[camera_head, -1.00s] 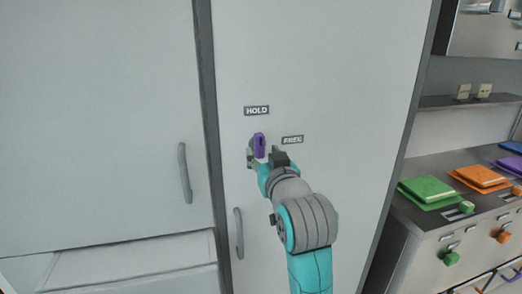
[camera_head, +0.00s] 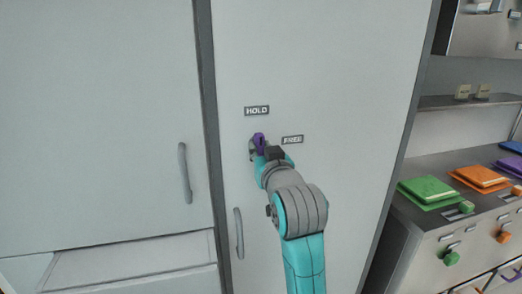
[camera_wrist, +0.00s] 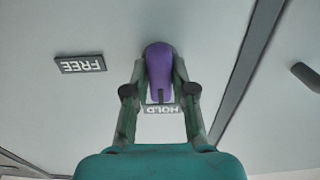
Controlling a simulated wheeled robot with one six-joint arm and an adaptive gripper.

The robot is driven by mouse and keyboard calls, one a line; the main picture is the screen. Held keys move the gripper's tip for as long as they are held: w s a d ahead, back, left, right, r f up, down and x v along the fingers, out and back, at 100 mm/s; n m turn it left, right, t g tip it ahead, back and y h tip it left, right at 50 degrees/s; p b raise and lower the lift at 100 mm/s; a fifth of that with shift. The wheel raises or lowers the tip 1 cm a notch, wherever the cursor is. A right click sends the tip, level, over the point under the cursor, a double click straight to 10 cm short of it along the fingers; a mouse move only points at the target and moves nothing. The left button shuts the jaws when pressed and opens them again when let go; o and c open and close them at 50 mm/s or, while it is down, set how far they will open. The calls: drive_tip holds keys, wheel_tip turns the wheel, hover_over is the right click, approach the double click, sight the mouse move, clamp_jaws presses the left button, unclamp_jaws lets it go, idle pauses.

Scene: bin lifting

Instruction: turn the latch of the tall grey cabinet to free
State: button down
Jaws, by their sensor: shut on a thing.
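The purple latch (camera_head: 258,139) is on the door of the tall grey cabinet (camera_head: 310,60). It sits just below the HOLD label (camera_head: 257,110) and left of the FREE label (camera_head: 292,139). It appears roughly upright, towards HOLD, though my gripper hides part of it. My gripper (camera_head: 263,151) is shut on the latch. In the wrist view, which is upside down, the purple latch (camera_wrist: 158,62) lies between both fingers (camera_wrist: 158,78). The HOLD label (camera_wrist: 162,110) shows between the fingers there, and the FREE label (camera_wrist: 80,64) is at the left.
A door handle (camera_head: 238,233) is below and left of the latch. Another handle (camera_head: 185,173) is on the left cabinet door, above an open-looking drawer (camera_head: 130,262). A counter with green (camera_head: 430,190) and orange (camera_head: 480,176) pads stands at the right.

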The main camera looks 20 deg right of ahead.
drive_tip(key=m, duration=1.3)
drive_tip(key=shift+m, duration=0.3)
drive_tip(key=shift+f+m, duration=0.1)
drive_tip(key=shift+m, duration=2.1)
drive_tip(key=c, duration=1)
unclamp_jaws()
drive_tip(key=shift+o, duration=0.2)
